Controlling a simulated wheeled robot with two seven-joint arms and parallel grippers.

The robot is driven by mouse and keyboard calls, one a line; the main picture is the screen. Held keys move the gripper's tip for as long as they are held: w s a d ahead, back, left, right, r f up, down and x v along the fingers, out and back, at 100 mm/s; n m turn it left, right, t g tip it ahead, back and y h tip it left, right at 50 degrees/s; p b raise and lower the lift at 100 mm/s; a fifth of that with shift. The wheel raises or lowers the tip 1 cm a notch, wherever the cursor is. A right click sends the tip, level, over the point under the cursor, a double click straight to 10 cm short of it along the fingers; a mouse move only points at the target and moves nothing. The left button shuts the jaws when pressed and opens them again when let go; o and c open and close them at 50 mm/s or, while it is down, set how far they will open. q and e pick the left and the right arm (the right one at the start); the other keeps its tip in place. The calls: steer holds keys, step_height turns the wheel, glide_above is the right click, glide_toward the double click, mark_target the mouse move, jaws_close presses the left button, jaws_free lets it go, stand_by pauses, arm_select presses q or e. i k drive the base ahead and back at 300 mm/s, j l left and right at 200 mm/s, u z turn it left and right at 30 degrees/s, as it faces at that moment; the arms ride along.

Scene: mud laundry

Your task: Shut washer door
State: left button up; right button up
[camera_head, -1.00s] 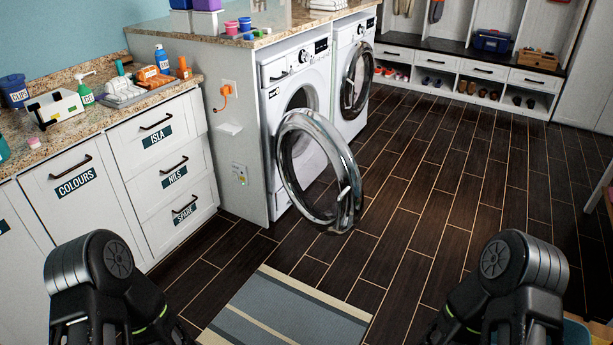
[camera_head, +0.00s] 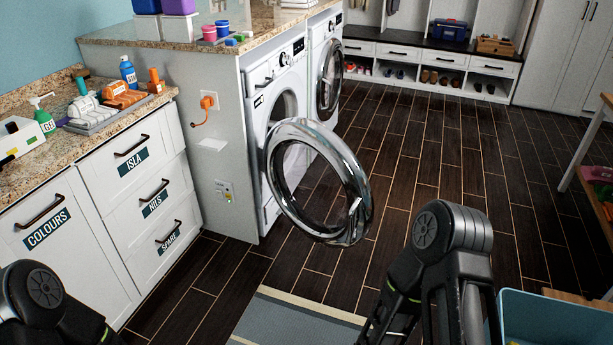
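The near washer (camera_head: 257,110) stands under the stone counter, left of centre. Its round door (camera_head: 360,180), a chrome ring with clear glass, is swung wide open out over the floor. My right arm (camera_head: 452,232) is at the lower right, in front of the door and apart from it. Its fingertips are not clearly shown. My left arm (camera_head: 42,290) is at the lower left corner by the drawers, far from the door. Its fingertips are out of frame.
A second machine (camera_head: 325,75) with a shut round door stands beyond the washer. A striped mat (camera_head: 290,318) lies on the dark floor. A blue bin (camera_head: 555,318) is at the lower right, near a wooden bench (camera_head: 590,140). The floor right of the door is clear.

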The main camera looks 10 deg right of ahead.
mark_target(359, 220)
steer(key=i+j+u, duration=0.15)
steer(key=i, duration=0.95)
